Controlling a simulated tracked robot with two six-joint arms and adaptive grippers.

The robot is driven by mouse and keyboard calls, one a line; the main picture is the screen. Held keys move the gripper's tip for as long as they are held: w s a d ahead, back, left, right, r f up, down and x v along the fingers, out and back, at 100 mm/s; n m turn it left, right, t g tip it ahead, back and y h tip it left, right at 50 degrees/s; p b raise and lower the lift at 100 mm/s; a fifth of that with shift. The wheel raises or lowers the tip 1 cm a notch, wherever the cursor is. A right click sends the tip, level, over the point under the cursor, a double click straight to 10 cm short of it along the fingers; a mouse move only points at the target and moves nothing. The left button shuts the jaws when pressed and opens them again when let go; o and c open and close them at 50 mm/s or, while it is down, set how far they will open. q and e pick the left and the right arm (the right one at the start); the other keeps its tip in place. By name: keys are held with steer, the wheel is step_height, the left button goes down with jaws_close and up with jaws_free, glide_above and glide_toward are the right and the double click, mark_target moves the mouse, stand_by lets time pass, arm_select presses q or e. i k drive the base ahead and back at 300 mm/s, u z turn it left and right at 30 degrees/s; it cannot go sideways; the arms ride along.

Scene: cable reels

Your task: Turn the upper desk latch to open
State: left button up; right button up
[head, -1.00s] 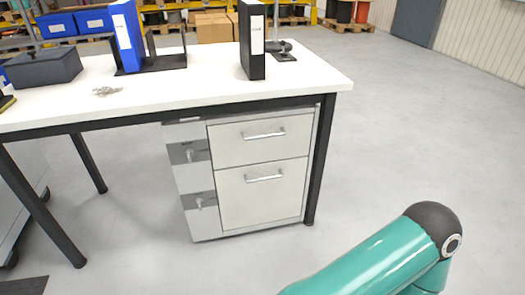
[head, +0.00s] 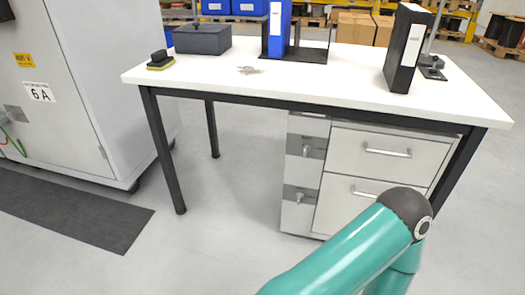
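The desk's drawer pedestal (head: 326,219) stands under the right part of the white desk (head: 340,84). The upper latch (head: 306,150) is a small metal knob on a dark grey plate on the pedestal's left strip, beside the upper drawer (head: 388,156). A similar lower latch (head: 299,197) sits below it, beside the lower drawer (head: 335,205). I cannot tell from here how far either latch is turned. A teal arm link of mine crosses the lower right and covers part of the lower drawer. Neither gripper is in view.
A grey cabinet (head: 75,80) stands left of the desk, with a dark mat (head: 70,212) before it. A black binder (head: 405,50), a blue binder (head: 279,28), a dark box (head: 202,38) and keys (head: 248,70) are on the desk. The floor in front is clear.

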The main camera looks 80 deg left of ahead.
mark_target(305, 147)
steer(key=z, duration=1.3)
steer(key=i, duration=0.1)
steer(key=u, duration=2.55)
steer(key=i, duration=0.55)
steer(key=z, duration=0.2)
steer(key=k, duration=0.55)
steer(key=u, duration=0.1)
